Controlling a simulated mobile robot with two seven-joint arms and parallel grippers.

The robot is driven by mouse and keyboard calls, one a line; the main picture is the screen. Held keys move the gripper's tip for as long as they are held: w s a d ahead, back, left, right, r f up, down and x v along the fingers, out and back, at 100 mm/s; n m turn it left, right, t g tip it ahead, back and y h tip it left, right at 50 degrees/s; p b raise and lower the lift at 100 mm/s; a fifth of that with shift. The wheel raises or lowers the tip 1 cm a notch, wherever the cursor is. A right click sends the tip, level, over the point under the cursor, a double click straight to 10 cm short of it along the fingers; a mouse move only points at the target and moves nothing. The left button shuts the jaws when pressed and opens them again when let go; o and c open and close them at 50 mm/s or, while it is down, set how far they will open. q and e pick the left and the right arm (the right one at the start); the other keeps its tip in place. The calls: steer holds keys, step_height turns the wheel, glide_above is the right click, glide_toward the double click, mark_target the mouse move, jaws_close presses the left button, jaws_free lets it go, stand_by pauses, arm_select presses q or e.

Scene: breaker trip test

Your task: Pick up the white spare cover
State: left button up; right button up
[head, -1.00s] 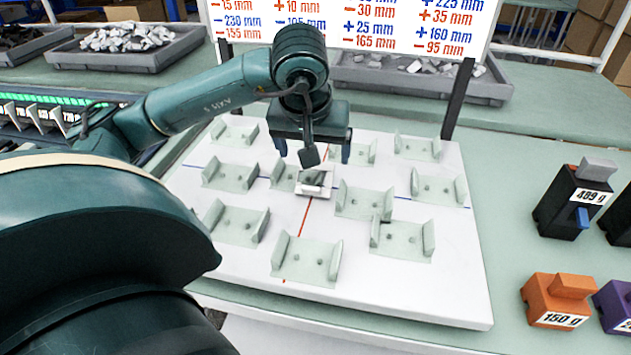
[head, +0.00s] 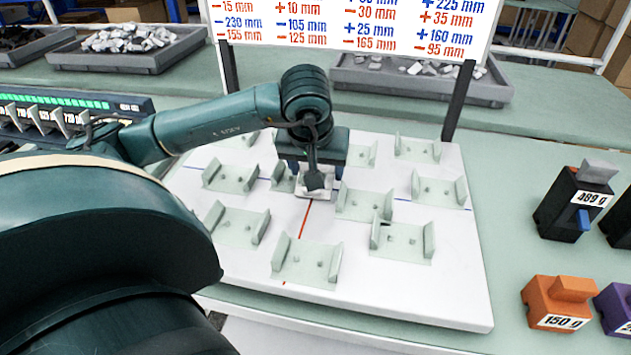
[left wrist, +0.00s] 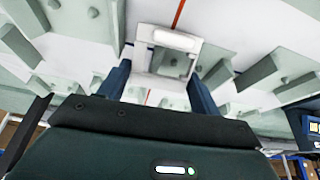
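The white spare cover (head: 314,193) is a small whitish piece on the white board, near where the red and blue lines meet. My left gripper (head: 311,179) is low over it, pointing down, its fingers apart on either side. The gripper and wrist partly hide the cover in the head view. In the left wrist view the cover (left wrist: 168,39) looks like a white frame with a raised front bar and a grey middle, lying between the two dark fingers. I cannot tell whether either finger touches it. My right gripper is out of view.
Several pale green brackets (head: 308,262) stand on the white board (head: 440,290) around the cover, some close to the gripper. A sign (head: 350,25) on dark posts rises behind. Weight blocks, including an orange one (head: 560,300), stand at the right. Grey trays (head: 150,62) lie at the back.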

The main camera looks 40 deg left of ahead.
arm_select(q)
steer(key=c, duration=0.5)
steer(key=shift+r, duration=0.15)
steer(key=shift+c, duration=0.2)
step_height(320, 180, up, 10)
steer(key=shift+p, duration=0.4)
steer(key=shift+s, duration=0.1)
